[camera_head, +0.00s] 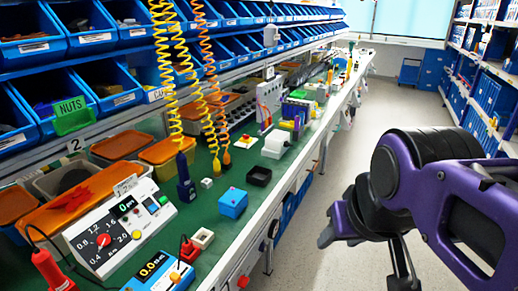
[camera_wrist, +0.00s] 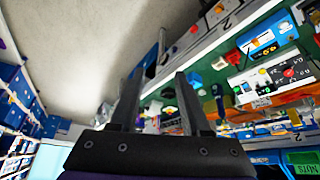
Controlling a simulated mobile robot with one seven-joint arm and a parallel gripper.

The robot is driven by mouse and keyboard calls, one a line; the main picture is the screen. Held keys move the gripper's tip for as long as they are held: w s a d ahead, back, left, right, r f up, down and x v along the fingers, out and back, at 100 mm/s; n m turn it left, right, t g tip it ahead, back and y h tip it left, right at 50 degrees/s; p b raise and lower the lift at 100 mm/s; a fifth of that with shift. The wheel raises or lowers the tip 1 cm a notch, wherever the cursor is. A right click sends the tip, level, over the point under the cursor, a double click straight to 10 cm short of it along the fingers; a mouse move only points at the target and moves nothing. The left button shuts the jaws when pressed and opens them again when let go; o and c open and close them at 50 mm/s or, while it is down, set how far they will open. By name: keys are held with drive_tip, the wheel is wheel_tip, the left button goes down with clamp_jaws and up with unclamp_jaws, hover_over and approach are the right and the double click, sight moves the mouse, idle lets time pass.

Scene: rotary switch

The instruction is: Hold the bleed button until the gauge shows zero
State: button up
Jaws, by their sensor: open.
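The box also shows at upper right in the wrist view (camera_wrist: 262,42). My gripper (camera_wrist: 158,78) is open and empty, out over the aisle, apart from the box. Its fingertips are not clear in the head view.
A white panel (camera_head: 118,228) with a red pointer knob, display and coloured buttons stands left of the box. A red-handled tool (camera_head: 50,270) is at lower left. Coiled hoses (camera_head: 182,90) hang over the bench. The aisle floor (camera_head: 395,100) is clear.

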clamp_jaws()
idle(1.5)
